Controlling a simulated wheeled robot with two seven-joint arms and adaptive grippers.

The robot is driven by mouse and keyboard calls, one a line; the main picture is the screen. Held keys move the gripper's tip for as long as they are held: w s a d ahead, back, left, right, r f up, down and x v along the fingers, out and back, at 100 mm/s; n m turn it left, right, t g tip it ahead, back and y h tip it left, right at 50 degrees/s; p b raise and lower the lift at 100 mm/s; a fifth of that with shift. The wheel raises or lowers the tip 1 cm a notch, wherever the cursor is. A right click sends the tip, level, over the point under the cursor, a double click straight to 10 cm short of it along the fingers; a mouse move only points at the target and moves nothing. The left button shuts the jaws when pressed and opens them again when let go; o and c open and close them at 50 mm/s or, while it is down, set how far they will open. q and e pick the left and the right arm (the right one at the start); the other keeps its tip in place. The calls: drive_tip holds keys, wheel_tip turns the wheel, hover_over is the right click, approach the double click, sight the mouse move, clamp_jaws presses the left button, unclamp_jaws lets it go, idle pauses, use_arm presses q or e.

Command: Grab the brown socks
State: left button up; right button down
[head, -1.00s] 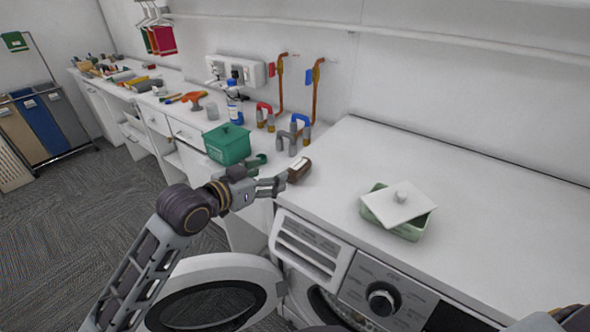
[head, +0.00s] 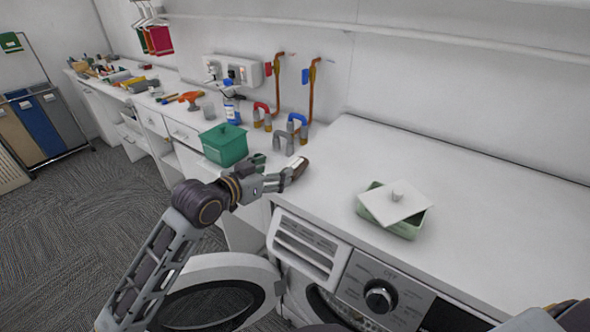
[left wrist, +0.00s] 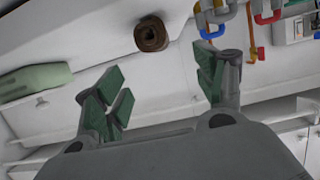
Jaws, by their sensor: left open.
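The brown socks (head: 300,169), rolled into a bundle, lie on the white top near the washing machine's back left. In the left wrist view the socks (left wrist: 151,36) show as a brown roll with a dark centre, beyond the fingertips and between their lines. My left gripper (head: 283,181) is beside the socks in the head view, with a finger partly covering them. In the left wrist view the left gripper (left wrist: 160,75) has its green-padded fingers spread wide with nothing between them. My right gripper is not visible.
A green lidded box (head: 224,146) and grey pipe pieces (head: 284,141) stand just behind and left of the gripper. A pale green dish (head: 405,229) with a tilted white lid sits to the right. The washer door (head: 215,268) hangs open below. The back right top is clear.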

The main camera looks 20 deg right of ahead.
sight(294, 163)
use_arm(q)
drive_tip(key=shift+x, duration=2.6)
drive_tip(key=shift+d, duration=0.15)
drive_tip(key=shift+p+x, duration=0.45)
drive_tip(key=shift+x, duration=2.05)
drive_tip(key=shift+s+f, duration=0.15)
drive_tip(key=shift+c, duration=0.4)
drive_tip(key=c, duration=1.1)
drive_tip(key=shift+r, duration=5)
